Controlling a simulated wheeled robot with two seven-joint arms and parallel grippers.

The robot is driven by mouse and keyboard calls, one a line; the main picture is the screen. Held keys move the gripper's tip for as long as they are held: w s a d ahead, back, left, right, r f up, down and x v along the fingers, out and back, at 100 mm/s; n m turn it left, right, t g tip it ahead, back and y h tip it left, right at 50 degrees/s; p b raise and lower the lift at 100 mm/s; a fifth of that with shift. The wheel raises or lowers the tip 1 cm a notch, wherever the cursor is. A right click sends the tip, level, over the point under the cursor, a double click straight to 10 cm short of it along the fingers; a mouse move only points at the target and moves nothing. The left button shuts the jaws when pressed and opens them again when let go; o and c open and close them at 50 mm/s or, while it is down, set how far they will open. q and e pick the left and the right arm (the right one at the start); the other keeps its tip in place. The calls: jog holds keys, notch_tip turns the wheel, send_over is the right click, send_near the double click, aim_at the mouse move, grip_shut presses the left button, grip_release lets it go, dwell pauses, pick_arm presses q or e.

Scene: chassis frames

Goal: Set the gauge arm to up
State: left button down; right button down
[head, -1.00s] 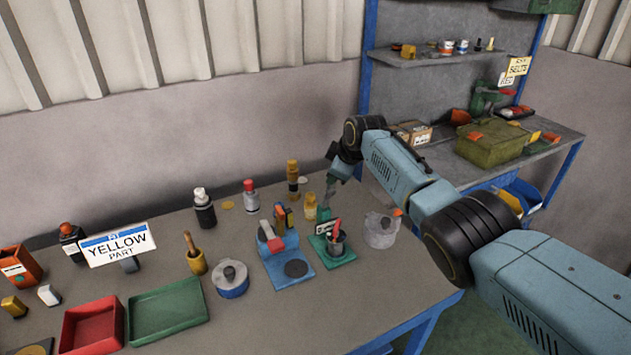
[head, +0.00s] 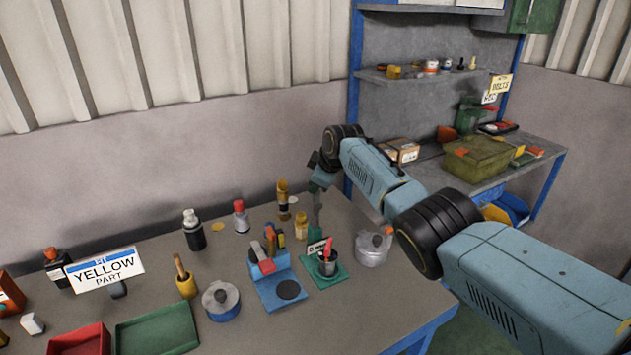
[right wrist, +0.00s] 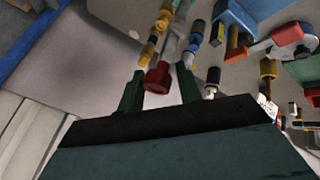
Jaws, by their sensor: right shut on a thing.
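A green-based stand (head: 342,275) with a dark round body and a small label sits at the right of the bench. A red lever (head: 329,246) tilts up from it. Left of it is a blue-based fixture (head: 283,290) with a red-ended arm (head: 266,266) and a dark disc. I cannot tell for certain which of them is the gauge. My right gripper (head: 317,234) points down just behind the green stand. In the right wrist view its two fingers (right wrist: 160,88) close around a red knob (right wrist: 157,77) on a grey rod. My left gripper is not in view.
A grey lidded pot (head: 374,249) stands close right of the green stand. Several bottles, including a yellow one (head: 301,225), stand behind the fixtures. A green tray (head: 157,330) and a yellow-part sign (head: 104,269) are at the left.

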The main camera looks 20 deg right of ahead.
jog(key=shift+w+r, duration=0.15)
jog(key=c, duration=1.2)
grip_release()
jog(key=shift+c, duration=0.2)
jog(key=shift+o, duration=0.5)
jog(key=shift+w+f, duration=0.15)
jog(key=shift+f, duration=0.05)
jog(key=shift+s+r, duration=0.15)
jog(key=shift+s, duration=0.05)
jog(key=shift+p+v, duration=0.5)
jog(key=shift+v, duration=0.35)
jog(key=v, duration=1.1)
jog(key=shift+s, duration=0.1)
